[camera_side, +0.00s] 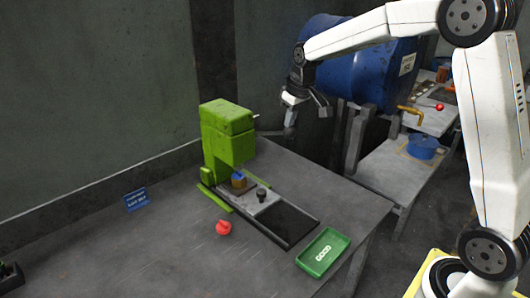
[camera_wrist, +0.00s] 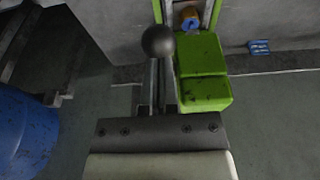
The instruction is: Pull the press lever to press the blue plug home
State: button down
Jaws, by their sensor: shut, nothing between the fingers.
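The green press (camera_side: 228,132) stands on the grey table, and its green head (camera_wrist: 203,75) shows in the wrist view. The blue plug (camera_side: 239,176) sits on an orange-brown block under the press head; both also show small at the top of the wrist view (camera_wrist: 189,13). A thin lever rod (camera_side: 270,133) sticks out to the right of the press. The lever's black ball knob (camera_wrist: 158,40) shows at my fingertips in the wrist view. My gripper (camera_side: 290,118) is shut, at the rod's outer end; contact with the knob cannot be told.
A slide with a black knob (camera_side: 262,195) and a dark plate runs forward from the press. A red object (camera_side: 223,228) and a green tray (camera_side: 324,252) lie on the table.

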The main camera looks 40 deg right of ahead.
jog(key=shift+w+r, duration=0.35)
jog(key=shift+r, duration=0.3)
jog(key=shift+w+r, duration=0.3)
jog(key=shift+r, duration=0.3)
jog(key=shift+w+r, duration=0.7)
jog(key=shift+r, duration=0.25)
jog(key=shift+w+v, duration=0.25)
jog(key=shift+v, duration=0.7)
jog(key=shift+w+v, duration=0.2)
jog(key=shift+v, duration=0.8)
jog(key=shift+w+v, duration=0.25)
jog(key=shift+v, duration=0.7)
jog(key=shift+r, duration=0.2)
